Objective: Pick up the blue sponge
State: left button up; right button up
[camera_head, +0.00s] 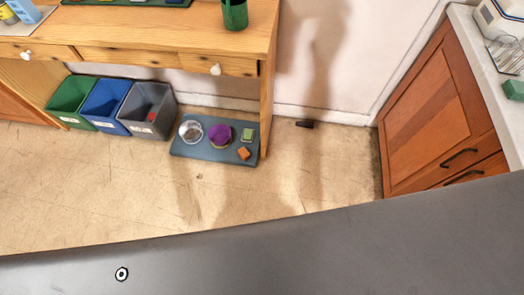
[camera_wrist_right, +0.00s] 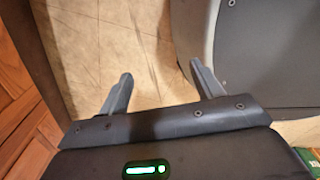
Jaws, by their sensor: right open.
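I cannot make out a blue sponge for certain in either view. A green block (camera_head: 514,89), perhaps a sponge, lies on the pale counter at the right edge of the head view. My right gripper (camera_wrist_right: 161,72) is open in the right wrist view, with nothing between its two fingers and bare floor beyond them. No gripper shows in the head view, and my left gripper is in neither view.
A wooden desk (camera_head: 160,35) holds a green cup (camera_head: 234,14). Below are green (camera_head: 68,95), blue (camera_head: 108,99) and grey (camera_head: 150,104) bins and a grey mat (camera_head: 187,152) with small items. A wooden cabinet (camera_head: 425,115) stands right.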

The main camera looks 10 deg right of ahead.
aim_at(244, 154)
jog(key=u, duration=2)
jog(key=i, duration=1.9)
jog(key=z, duration=2.55)
